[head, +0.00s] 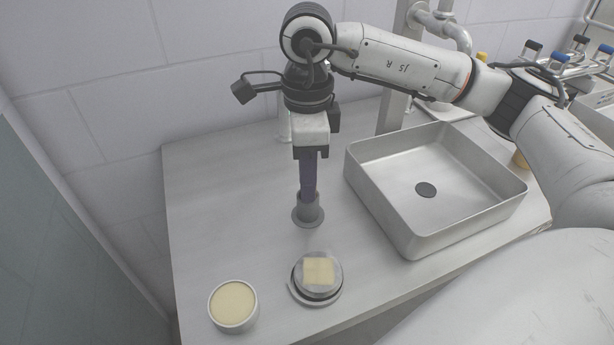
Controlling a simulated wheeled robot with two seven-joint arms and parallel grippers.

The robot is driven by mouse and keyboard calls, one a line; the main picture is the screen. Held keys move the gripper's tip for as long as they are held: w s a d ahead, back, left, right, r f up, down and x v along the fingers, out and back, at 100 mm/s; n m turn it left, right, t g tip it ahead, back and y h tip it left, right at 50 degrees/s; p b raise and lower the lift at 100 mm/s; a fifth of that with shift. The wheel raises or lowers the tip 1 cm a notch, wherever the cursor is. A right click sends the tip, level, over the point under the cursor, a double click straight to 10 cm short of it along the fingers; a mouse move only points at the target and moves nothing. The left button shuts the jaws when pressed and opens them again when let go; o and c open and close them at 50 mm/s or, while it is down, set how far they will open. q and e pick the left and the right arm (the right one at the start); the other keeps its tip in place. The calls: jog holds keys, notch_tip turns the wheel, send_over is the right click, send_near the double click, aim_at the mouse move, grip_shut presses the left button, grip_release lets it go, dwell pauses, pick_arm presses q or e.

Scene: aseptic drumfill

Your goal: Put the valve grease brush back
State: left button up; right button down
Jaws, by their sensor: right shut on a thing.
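My right gripper (310,152) points straight down over the steel table, shut on the top of the valve grease brush (308,178). The brush has a purple handle and stands upright. Its lower end meets a small grey round holder (308,213) with a wide base, and its tip is hidden there. I cannot tell how deep it sits. A white round pot of cream-coloured grease (233,304) stands near the front left edge. A round metal valve piece (318,278) with a cream square patch on top lies in front of the holder. My left gripper is not in view.
A square steel basin (435,190) with a dark drain takes up the table's right side. A steel post (394,113) stands behind it. Capped bottles in a rack (568,60) are at the far right. The table's left part (215,200) is clear.

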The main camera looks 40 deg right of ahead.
jog(key=shift+f, duration=0.1)
jog(key=shift+f, duration=0.2)
jog(key=c, duration=1.6)
grip_release()
jog(key=shift+r, duration=0.1)
jog(key=shift+o, duration=0.2)
notch_tip(320, 180, up, 12)
jog(key=shift+r+p, duration=0.2)
jog(key=shift+p, duration=0.35)
